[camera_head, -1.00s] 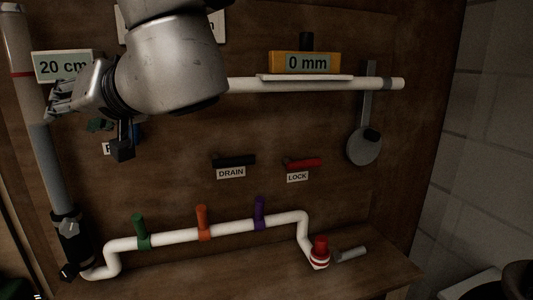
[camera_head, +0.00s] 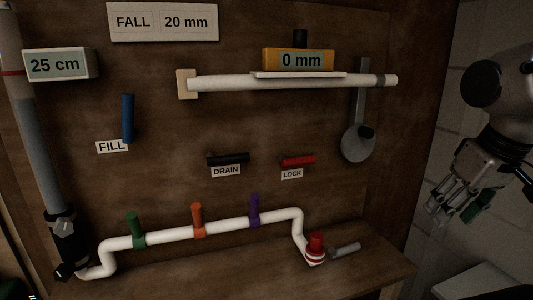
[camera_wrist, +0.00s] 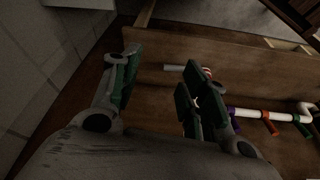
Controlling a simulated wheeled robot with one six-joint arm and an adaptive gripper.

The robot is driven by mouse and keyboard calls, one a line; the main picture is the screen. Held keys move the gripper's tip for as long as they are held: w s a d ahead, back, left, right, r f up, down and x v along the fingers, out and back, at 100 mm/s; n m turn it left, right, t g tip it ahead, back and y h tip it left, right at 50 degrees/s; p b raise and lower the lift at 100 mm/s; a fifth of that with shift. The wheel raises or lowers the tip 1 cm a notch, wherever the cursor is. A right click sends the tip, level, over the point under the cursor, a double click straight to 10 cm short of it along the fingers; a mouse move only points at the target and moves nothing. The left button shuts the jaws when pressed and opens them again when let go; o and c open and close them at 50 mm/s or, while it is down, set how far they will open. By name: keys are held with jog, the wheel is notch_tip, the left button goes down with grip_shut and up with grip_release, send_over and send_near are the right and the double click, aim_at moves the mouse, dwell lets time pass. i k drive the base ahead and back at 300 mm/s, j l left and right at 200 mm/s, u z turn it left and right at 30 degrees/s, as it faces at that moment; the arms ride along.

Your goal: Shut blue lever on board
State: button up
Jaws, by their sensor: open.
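The blue lever (camera_head: 128,118) is on the left of the wooden board (camera_head: 300,130), above and beside the FILL label (camera_head: 112,147). It stands nearly upright in the head view. My gripper (camera_head: 452,208) is at the far right of the head view, beyond the board's right edge and far from the lever. In the wrist view my gripper (camera_wrist: 158,85) shows its fingers spread apart with nothing between them. The blue lever does not show in the wrist view.
A white pipe (camera_head: 225,231) with green, orange and purple levers runs low across the board. The black DRAIN lever (camera_head: 228,159) and red LOCK lever (camera_head: 298,160) lie flat mid-board. A clear tube (camera_head: 42,150) stands at left, its display (camera_head: 58,65) reading 25 cm.

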aim_at(129, 132)
jog(key=j+u, duration=0.15)
jog(key=u, duration=0.2)
jog(key=k+j+u, duration=0.15)
jog(key=u, duration=0.25)
jog(key=j+u, duration=0.15)
jog(key=u, duration=0.2)
